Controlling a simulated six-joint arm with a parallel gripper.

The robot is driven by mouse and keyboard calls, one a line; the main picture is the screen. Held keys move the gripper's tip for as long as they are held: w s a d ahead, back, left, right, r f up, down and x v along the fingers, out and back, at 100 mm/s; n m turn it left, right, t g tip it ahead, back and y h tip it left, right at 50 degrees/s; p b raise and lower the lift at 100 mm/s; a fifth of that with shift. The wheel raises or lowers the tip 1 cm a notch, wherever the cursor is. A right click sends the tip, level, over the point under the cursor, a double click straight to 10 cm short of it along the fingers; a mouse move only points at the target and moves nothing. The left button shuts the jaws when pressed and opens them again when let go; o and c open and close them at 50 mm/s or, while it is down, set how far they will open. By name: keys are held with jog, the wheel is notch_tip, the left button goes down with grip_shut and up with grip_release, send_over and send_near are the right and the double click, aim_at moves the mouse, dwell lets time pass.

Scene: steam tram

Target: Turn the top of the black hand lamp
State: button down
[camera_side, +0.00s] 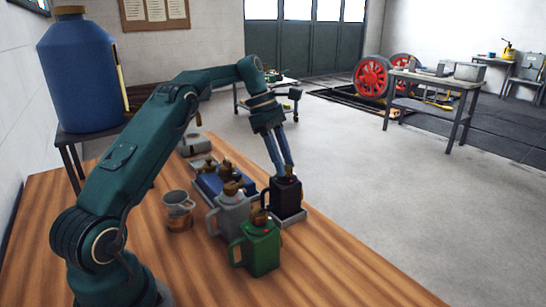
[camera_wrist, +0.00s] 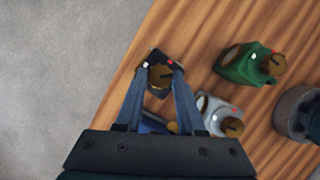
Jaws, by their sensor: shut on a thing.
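In the wrist view my gripper (camera_wrist: 162,70) is shut with one finger on each side of the lamp's brass top (camera_wrist: 160,77). A red mark and a white mark show on the black lamp (camera_wrist: 151,57) around that top. The lower body is hidden from above.
A green lamp (camera_side: 260,250) and a grey lamp (camera_side: 231,212) stand close, left and in front of the black one. The front table is clear.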

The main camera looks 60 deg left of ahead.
jog(key=c, duration=0.5)
grip_release()
jog(key=shift+n, duration=0.4)
